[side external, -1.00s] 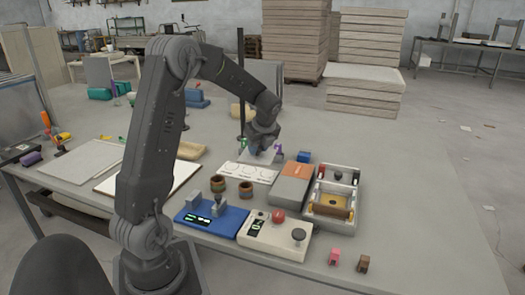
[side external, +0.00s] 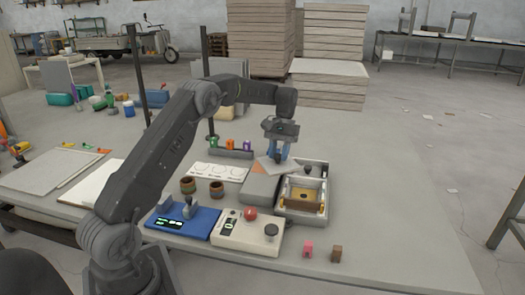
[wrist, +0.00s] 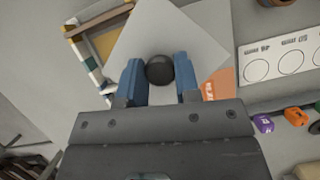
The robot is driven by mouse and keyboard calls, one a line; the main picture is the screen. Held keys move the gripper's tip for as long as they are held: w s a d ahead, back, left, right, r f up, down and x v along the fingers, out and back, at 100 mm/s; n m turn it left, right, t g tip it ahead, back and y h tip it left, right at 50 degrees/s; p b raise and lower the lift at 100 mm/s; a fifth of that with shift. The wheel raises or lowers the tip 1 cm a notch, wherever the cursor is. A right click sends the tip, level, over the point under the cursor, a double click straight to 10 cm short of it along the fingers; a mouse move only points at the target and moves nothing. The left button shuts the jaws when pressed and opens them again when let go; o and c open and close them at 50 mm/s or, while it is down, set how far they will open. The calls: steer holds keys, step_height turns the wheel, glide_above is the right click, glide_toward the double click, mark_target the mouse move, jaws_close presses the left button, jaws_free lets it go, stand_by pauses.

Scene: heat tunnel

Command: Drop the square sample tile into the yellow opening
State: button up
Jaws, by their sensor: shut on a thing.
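My gripper (side external: 280,146) has blue fingers and points down over the grey box with the orange label. It is shut on a dark round knob (wrist: 160,70) on a light grey square plate, which looks like the square sample tile (wrist: 165,28). In the side view the tile (side external: 277,168) hangs over the box top, turned at an angle to it. The yellow opening (side external: 303,195) is in the pale-framed unit just right of the box. In the wrist view, the yellow opening (wrist: 107,44) lies left of the tile, which covers part of that unit.
The grey box (side external: 262,188) is below the tile. A white card with circles (side external: 217,173) and a rail with coloured blocks (side external: 230,150) lie to the left. A blue device (side external: 175,222) and a cream control box (side external: 247,236) stand in front.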

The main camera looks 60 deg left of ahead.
steer(key=w+d+n+t+h, duration=0.1)
steer(key=w+d+n+t, duration=0.2)
steer(key=n, duration=0.7)
steer(key=w+d, duration=0.2)
steer(key=d, duration=0.2)
steer(key=shift+r+n+t+h, duration=0.2)
steer(key=shift+n+t+h, duration=0.1)
steer(key=shift+n+h, duration=0.1)
steer(key=shift+w+f, duration=0.1)
steer(key=shift+f, duration=0.05)
steer(key=shift+f, duration=2.75)
steer(key=shift+f, duration=2.2)
steer(key=o, duration=1)
steer(key=shift+r, duration=0.1)
